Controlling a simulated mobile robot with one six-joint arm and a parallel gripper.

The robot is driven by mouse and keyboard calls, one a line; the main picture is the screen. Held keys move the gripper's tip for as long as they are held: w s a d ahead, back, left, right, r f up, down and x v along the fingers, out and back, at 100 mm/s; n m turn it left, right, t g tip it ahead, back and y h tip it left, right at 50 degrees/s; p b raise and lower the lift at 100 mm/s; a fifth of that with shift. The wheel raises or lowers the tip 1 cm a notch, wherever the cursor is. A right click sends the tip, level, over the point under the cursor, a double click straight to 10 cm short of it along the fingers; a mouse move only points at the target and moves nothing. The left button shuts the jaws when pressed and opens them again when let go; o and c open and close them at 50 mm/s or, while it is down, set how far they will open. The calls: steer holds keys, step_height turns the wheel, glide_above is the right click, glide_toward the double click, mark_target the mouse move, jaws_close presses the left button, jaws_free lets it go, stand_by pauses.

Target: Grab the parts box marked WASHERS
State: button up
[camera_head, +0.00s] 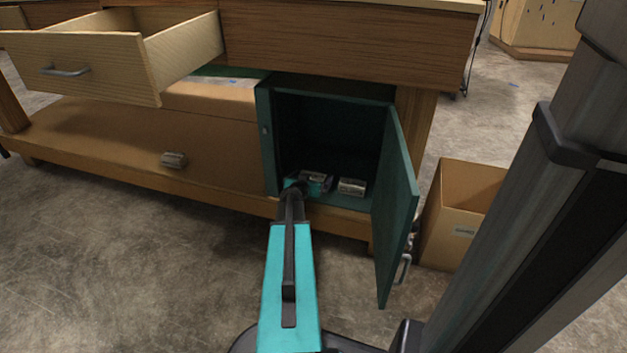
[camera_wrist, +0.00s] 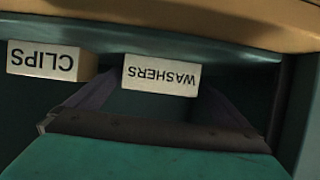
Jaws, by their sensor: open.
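The parts box marked WASHERS (camera_wrist: 160,76) shows upside down in the wrist view, inside the teal cabinet. My gripper (camera_wrist: 156,98) is open, with one finger toward each side of this box and the box at the far ends of the fingers. I cannot tell whether they touch it. The box marked CLIPS (camera_wrist: 45,63) stands to its left in that view. In the head view my gripper (camera_head: 318,185) reaches into the cabinet (camera_head: 267,142) at the left box (camera_head: 314,176); the other box (camera_head: 352,187) sits to the right. Their labels are unreadable there.
The cabinet door (camera_head: 395,210) stands open on the right side of the opening. A wooden drawer (camera_head: 110,75) is pulled out at upper left. A cardboard box (camera_head: 455,215) is on the floor right of the door. The cabinet's upper interior looks empty.

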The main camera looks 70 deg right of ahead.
steer(key=shift+d+f, duration=0.25)
steer(key=shift+d, duration=0.3)
steer(key=c, duration=1.2)
steer(key=shift+r, duration=0.2)
